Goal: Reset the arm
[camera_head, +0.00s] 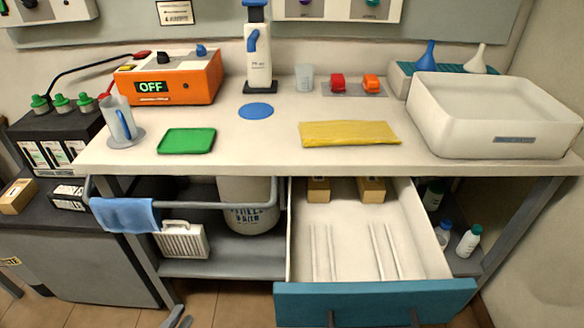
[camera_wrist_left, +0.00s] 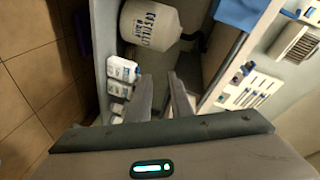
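My left gripper (camera_head: 179,319) shows only by its fingertips at the bottom edge of the head view, low in front of the bench and left of the open drawer. In the left wrist view its two grey fingers (camera_wrist_left: 160,80) stand apart with nothing between them, so it is open and empty. Beyond the fingers, that view shows a white container with printed lettering (camera_wrist_left: 150,22) and small white bottles (camera_wrist_left: 122,70). My right gripper is not in either view.
The drawer with a teal front (camera_head: 375,302) is pulled out, with two small brown blocks at its back. A rail with a blue cloth (camera_head: 125,215) juts out at left. The benchtop (camera_head: 270,150) holds a green tray (camera_head: 187,141), a yellow cloth (camera_head: 349,133) and a white basin (camera_head: 492,135).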

